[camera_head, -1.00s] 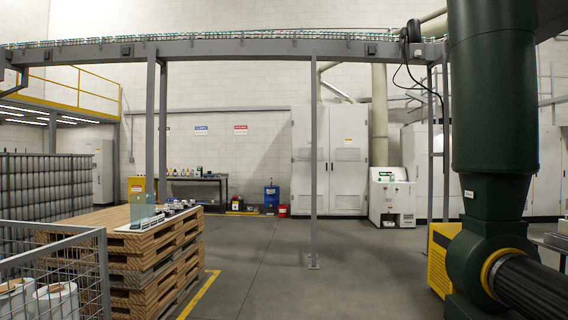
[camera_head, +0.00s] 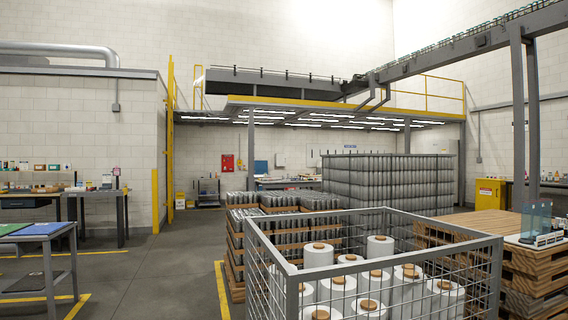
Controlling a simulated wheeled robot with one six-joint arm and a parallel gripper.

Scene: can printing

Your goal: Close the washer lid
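I see no washer and no washer lid that I can make out in the head view. My gripper and arm are not in the picture, so I cannot see how the gripper stands relative to anything.
A wire cage (camera_head: 399,220) with white rolls stands close in front, right of centre. Wooden pallets (camera_head: 470,224) stand at the right. Stacked cans (camera_head: 375,182) stand behind. Workbenches (camera_head: 98,197) and a grey table (camera_head: 40,232) are at the left. Open floor (camera_head: 165,270) lies left of the cage.

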